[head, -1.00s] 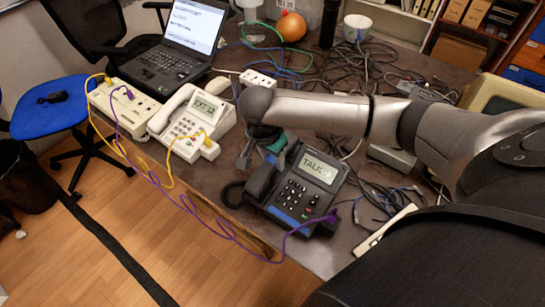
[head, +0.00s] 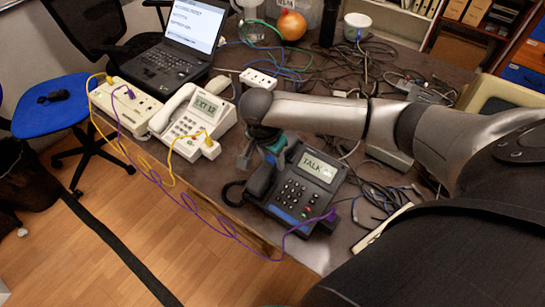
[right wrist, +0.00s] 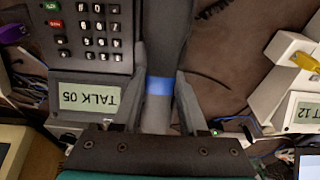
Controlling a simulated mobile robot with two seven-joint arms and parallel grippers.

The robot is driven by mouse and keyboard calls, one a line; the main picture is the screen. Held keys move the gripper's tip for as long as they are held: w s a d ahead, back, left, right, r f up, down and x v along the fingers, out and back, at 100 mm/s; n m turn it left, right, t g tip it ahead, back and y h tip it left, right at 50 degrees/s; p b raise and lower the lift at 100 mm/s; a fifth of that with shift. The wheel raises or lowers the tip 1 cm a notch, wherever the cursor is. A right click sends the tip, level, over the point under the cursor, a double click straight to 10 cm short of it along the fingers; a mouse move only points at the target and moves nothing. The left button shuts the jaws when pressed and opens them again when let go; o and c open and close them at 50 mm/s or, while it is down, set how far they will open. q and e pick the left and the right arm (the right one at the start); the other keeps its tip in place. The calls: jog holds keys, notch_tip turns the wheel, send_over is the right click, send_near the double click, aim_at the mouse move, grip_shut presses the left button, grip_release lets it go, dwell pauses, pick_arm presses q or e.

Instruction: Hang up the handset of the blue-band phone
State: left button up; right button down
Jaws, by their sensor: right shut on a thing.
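The blue-band phone (head: 302,192) is dark, with a keypad, a blue strip at its front and a lit screen reading TALK. It stands near the table's front edge. Its dark handset (head: 261,181) lies along the phone's left side. In the right wrist view the handset (right wrist: 162,32) shows a blue band across its grip. My right gripper (right wrist: 160,84) is shut around the handset at that band. In the head view, my right gripper (head: 259,153) is partly hidden by my arm. I cannot tell whether the handset rests in its cradle or is just above it. My left gripper is not in view.
A laptop (head: 178,50) is behind. Tangled cables (head: 345,75) cover the back of the table. A purple cord (head: 225,230) hangs over the front edge.

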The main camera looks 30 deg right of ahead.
jog(key=shift+d+f, duration=0.1)
jog(key=shift+f, duration=0.6)
jog(key=shift+c, duration=1.8)
grip_release()
jog(key=shift+r, duration=0.1)
jog(key=p+v, duration=0.4)
jog(key=v, duration=1.1)
jog(key=shift+p, duration=0.3)
jog(key=shift+s, duration=0.1)
